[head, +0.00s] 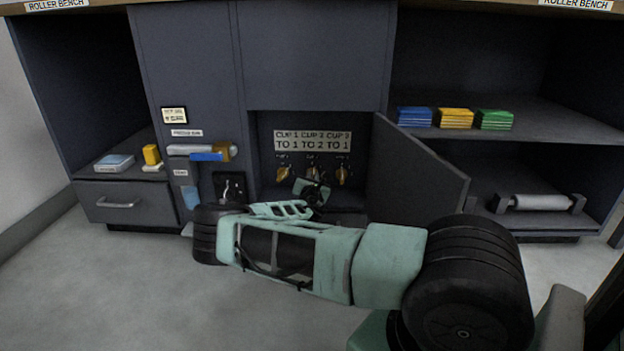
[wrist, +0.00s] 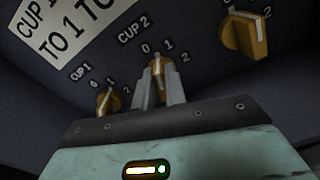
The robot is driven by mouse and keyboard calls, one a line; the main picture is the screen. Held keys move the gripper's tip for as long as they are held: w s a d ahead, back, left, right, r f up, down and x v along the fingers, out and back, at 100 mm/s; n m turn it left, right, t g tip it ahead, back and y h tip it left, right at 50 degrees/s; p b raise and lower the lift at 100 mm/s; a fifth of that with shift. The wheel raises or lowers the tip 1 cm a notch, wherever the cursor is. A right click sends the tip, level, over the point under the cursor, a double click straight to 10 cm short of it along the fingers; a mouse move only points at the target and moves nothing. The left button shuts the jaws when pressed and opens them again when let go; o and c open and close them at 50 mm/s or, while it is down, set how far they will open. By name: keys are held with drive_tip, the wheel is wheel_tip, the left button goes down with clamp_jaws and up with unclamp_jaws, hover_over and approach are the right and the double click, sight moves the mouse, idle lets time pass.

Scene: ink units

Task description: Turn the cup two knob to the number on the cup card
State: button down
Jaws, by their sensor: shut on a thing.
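The cup card (head: 313,140) above the knobs reads CUP 1 TO 1, CUP 2 TO 2, CUP 3 TO 1. The cup two knob (wrist: 158,64) is orange with a white pointer line and sits under the label CUP 2, with marks 0, 1 and 2 around it. Its pointer appears to lie between 0 and 1. My gripper (wrist: 158,88) is shut on this knob, one finger on each side. In the head view my gripper (head: 312,187) reaches into the recess, and the cup two knob (head: 312,172) shows just above it.
The cup one knob (wrist: 107,101) is close on the left, the cup three knob (wrist: 243,36) on the right. An open door (head: 418,180) stands right of the recess. A blue handle (head: 207,157) and a black switch plate (head: 229,187) are on the panel left of it.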

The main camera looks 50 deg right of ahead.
drive_tip(key=m, duration=0.3)
drive_tip(key=shift+s+d+f+m, duration=0.1)
drive_tip(key=shift+s+m, duration=0.05)
drive_tip(key=shift+m, duration=0.25)
drive_tip(key=m, duration=0.3)
drive_tip(key=shift+s+d+f+m+p, duration=0.1)
drive_tip(key=shift+m+p, duration=0.2)
drive_tip(key=shift+p, duration=0.1)
drive_tip(key=m+p, duration=0.1)
drive_tip(key=m, duration=0.2)
drive_tip(key=shift+f+m, duration=0.1)
drive_tip(key=shift+m, duration=0.2)
drive_tip(key=shift+s+f+m+p, duration=0.1)
drive_tip(key=shift+m+p, duration=0.1)
drive_tip(key=shift+m, duration=0.55)
drive_tip(key=shift+f+m+p, duration=0.1)
drive_tip(key=shift+m+p, duration=0.05)
drive_tip(key=shift+m, duration=0.6)
drive_tip(key=c, duration=1.4)
unclamp_jaws()
drive_tip(key=shift+c, duration=0.2)
